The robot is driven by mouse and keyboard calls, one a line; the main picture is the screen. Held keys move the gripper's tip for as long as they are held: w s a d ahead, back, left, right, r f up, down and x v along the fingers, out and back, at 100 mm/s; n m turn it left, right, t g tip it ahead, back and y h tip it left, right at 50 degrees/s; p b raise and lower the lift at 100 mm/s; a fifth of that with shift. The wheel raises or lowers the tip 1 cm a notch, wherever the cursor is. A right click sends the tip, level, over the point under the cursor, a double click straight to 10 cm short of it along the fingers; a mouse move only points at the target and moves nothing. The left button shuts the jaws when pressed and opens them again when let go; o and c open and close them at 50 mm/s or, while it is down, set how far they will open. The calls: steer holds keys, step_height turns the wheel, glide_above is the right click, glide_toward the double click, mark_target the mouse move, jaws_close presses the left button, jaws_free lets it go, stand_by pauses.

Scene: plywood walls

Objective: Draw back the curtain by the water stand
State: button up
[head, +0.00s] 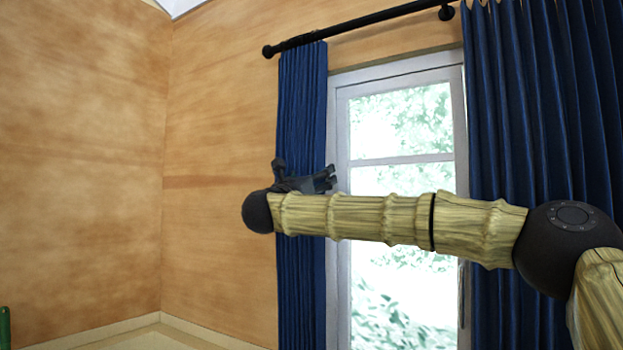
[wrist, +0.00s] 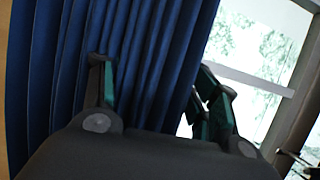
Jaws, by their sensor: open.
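A narrow, bunched blue curtain (head: 303,110) hangs at the left side of the window, from the left end of the rod. A wider blue curtain (head: 545,120) hangs at the right. My gripper (head: 306,178) is in front of the left curtain, about halfway up the window. In the wrist view my gripper (wrist: 158,86) is open, with curtain folds (wrist: 150,45) showing between and beyond its fingers. I cannot tell whether the fingers touch the cloth. No water stand can be made out in either view.
A black rod (head: 350,25) runs above the window (head: 400,130). Bare plywood wall (head: 215,130) lies left of the curtain and meets another wall at a corner. A green object (head: 4,328) shows at the lower left edge. My arm crosses in front of the window.

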steer(key=v, duration=1.2)
steer(key=shift+w, duration=0.1)
